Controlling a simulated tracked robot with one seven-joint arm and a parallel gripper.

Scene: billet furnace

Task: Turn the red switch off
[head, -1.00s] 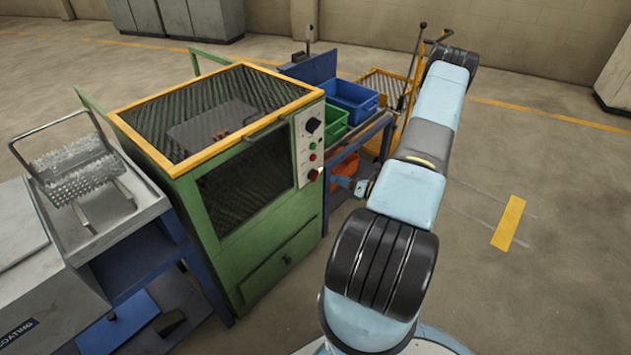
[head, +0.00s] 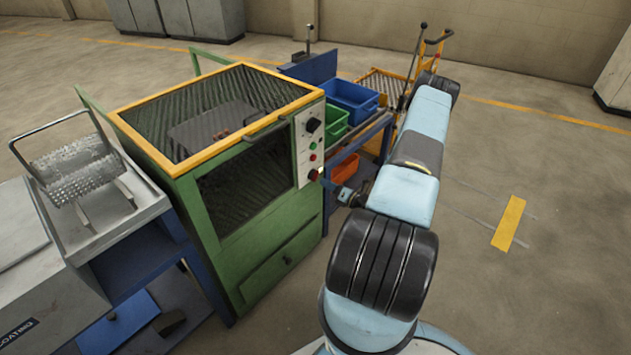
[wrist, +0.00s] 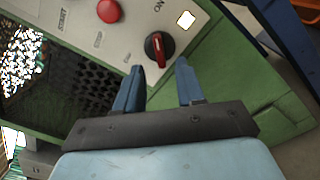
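The red switch (wrist: 159,49) is a round black knob with a red bar across it, on the pale control panel (wrist: 120,35) of the green furnace. In the wrist view its bar stands almost upright in the picture, with an "ON" mark just above. My gripper (wrist: 160,67) is open, with one blue finger on each side of the line to the knob. The fingertips appear just short of the knob; contact cannot be told. In the head view my gripper (head: 334,188) is at the panel's lower right edge, and the switch there is small and hard to make out.
A red push button (wrist: 109,11) sits on the panel left of the switch. The green furnace (head: 265,235) has a yellow-framed mesh top. A bench with blue (head: 352,97) and green bins stands behind my gripper, with an orange bin (head: 346,168) below.

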